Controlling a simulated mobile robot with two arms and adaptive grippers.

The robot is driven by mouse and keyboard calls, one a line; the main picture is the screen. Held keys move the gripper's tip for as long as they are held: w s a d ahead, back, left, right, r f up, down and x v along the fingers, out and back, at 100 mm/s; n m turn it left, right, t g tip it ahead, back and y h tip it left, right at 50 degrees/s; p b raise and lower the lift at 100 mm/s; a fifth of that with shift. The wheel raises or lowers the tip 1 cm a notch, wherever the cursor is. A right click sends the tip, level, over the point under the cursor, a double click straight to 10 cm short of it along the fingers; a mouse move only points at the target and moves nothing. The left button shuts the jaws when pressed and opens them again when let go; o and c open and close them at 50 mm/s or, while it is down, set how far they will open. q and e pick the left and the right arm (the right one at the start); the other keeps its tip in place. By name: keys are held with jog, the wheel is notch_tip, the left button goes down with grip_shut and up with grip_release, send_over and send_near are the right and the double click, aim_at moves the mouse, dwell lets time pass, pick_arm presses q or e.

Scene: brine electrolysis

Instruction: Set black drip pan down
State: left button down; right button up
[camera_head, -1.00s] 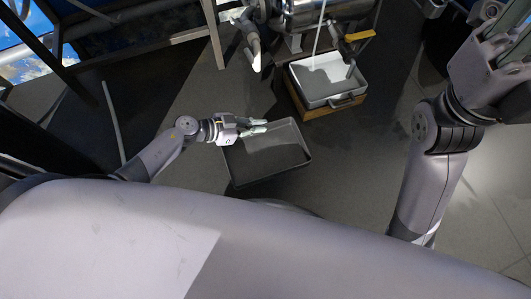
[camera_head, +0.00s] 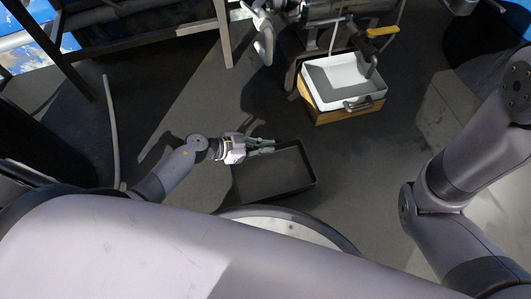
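The black drip pan (camera_head: 275,178) is a shallow dark rectangular tray in the lower middle of the head view, in front of my base. My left gripper (camera_head: 262,146) is at the pan's far rim, near its left corner. Its fingers look closed on that rim and cover part of it. The pan looks roughly level. I cannot tell whether its underside touches the floor. My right gripper is out of view; only my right arm's links show at the right.
A white tray (camera_head: 312,88) stands on a wooden block (camera_head: 325,117) beyond the pan, under metal equipment with a yellow-handled valve (camera_head: 382,31). A metal frame post (camera_head: 222,35) stands at the upper left. A thin pale rod or hose (camera_head: 112,135) lies at the left. Dark floor around the pan is clear.

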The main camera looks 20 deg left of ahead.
pick_arm(q)
notch_tip(320, 180, down, 3)
jog(key=shift+f+b, duration=0.15)
jog(key=shift+b, duration=0.9)
jog(key=c, duration=1.8)
grip_release()
